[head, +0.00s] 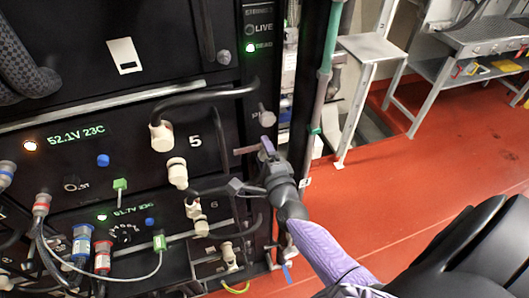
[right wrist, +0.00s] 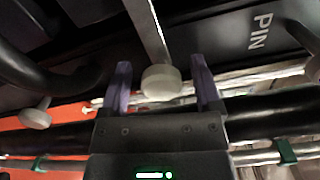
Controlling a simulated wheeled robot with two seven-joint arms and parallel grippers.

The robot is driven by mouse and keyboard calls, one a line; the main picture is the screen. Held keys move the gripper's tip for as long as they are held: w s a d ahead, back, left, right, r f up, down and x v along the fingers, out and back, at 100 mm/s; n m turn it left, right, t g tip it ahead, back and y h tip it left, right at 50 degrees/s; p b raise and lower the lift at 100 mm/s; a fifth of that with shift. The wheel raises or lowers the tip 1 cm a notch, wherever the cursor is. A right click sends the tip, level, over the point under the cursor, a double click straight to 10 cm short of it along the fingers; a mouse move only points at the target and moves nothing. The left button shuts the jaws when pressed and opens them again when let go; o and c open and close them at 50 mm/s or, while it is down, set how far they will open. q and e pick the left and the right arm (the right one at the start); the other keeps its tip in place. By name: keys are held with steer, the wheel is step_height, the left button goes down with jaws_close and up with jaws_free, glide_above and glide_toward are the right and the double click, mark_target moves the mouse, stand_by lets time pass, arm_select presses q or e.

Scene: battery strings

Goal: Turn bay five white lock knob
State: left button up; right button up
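The bay marked 5 shows in the head view, with its number (head: 195,141) on the black panel. In the right wrist view a white round knob (right wrist: 160,82) on a flat pale stem sits between the two purple fingers of my right gripper (right wrist: 161,88). The fingers are open, with a gap on each side of the knob. In the head view my right gripper (head: 256,149) is at the rack's right edge, beside bay five; the knob between its fingers is hidden or too small to tell there. My left gripper is not in view.
Another pale knob (head: 266,117) sits just above the gripper. Cream plugs (head: 177,173) and black cables (head: 205,92) stick out left of it. A green-banded upright pipe (head: 325,70) stands close on the right. Red floor (head: 420,180) is open beyond, with a metal bench (head: 470,60).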

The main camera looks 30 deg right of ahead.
steer(key=shift+s+a, duration=0.1)
steer(key=shift+s, duration=0.2)
steer(key=v, duration=0.9)
steer(key=shift+s, duration=0.15)
